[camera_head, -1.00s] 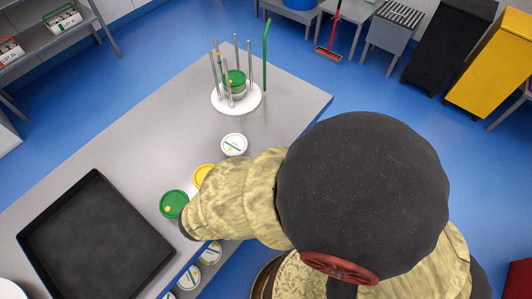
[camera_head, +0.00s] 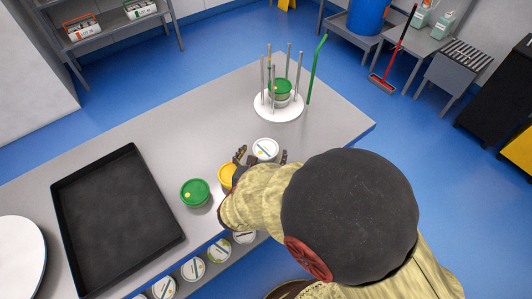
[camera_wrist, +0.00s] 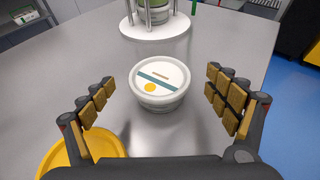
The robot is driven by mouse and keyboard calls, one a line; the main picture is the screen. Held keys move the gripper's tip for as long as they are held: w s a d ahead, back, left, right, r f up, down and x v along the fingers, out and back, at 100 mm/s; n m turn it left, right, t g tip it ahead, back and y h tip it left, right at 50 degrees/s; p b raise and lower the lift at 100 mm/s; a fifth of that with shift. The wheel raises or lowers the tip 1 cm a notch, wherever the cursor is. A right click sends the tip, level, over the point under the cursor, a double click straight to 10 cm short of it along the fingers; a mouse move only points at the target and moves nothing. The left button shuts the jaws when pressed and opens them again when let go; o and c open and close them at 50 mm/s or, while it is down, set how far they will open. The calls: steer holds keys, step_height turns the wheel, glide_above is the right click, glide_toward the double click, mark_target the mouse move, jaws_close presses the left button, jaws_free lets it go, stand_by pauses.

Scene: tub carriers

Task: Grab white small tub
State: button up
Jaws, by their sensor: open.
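The small white tub (camera_head: 265,149) stands upright on the grey table, its lid marked with a teal stripe and a yellow dot. In the wrist view the white tub (camera_wrist: 160,84) sits ahead of my gripper, between the lines of its two fingers. My gripper (camera_wrist: 163,98) is open and empty, with a padded finger on each side. In the head view my gripper (camera_head: 260,157) is at the tub's near side, partly hidden by my arm. A yellow-lidded tub (camera_head: 228,176) is beside my gripper, and its lid (camera_wrist: 80,160) shows under the left finger in the wrist view.
A green-lidded tub (camera_head: 195,192) and a black tray (camera_head: 70,215) are to the left. A white carrier (camera_head: 262,112) with upright rods holds a green-lidded tub (camera_head: 279,88) behind the white tub. More tubs (camera_head: 193,268) sit on a lower shelf.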

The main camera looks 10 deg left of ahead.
mark_target(265, 149)
steer(key=b+x, duration=0.1)
steer(key=x, duration=0.2)
steer(key=shift+w+f, duration=0.25)
steer(key=shift+w, duration=0.05)
steer(key=shift+c, duration=1.4)
steer(key=c, duration=1.1)
steer(key=shift+r, duration=0.1)
